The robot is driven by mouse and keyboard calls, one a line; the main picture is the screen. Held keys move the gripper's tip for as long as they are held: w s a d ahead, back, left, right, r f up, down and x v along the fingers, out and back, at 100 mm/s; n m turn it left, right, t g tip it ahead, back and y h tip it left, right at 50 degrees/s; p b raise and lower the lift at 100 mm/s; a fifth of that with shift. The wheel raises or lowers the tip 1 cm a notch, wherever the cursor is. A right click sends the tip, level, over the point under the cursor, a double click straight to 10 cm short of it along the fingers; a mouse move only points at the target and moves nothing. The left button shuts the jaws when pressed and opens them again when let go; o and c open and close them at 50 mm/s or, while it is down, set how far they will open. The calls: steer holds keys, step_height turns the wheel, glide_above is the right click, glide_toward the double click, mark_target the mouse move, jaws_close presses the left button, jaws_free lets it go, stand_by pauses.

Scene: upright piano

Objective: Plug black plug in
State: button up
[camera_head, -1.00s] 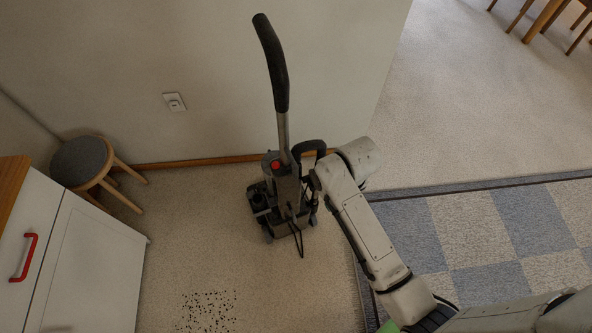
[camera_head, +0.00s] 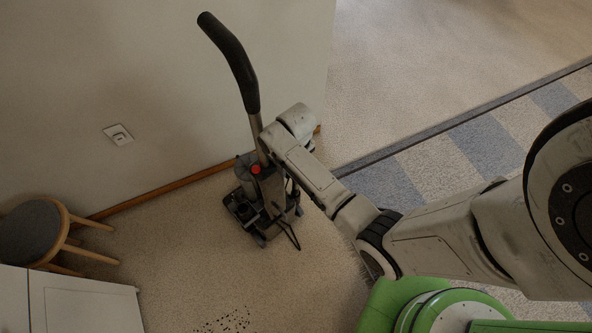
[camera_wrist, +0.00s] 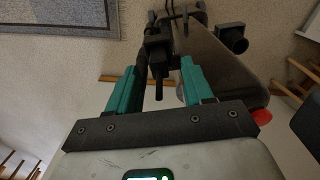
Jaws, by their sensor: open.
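An upright vacuum cleaner with a black handle (camera_head: 236,68) and a red button (camera_head: 256,169) stands on the carpet near the wall in the head view. A white wall socket (camera_head: 118,134) is to its left, above the skirting. In the wrist view, my gripper (camera_wrist: 160,78) is open, with a teal finger on each side. A black piece that looks like the plug (camera_wrist: 157,48) shows between the fingertips, with a thin dark part pointing toward the palm. I cannot tell whether the fingers touch it. In the head view my gripper is hidden by the arm and the vacuum.
A round stool (camera_head: 32,230) stands at the left by the wall, with a white cabinet (camera_head: 85,300) in front of it. Dark specks (camera_head: 228,320) lie on the carpet. A blue-and-pale checked rug (camera_head: 485,145) lies right.

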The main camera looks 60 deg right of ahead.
steer(key=shift+f, duration=1.4)
steer(key=shift+c, duration=0.2)
jaws_close()
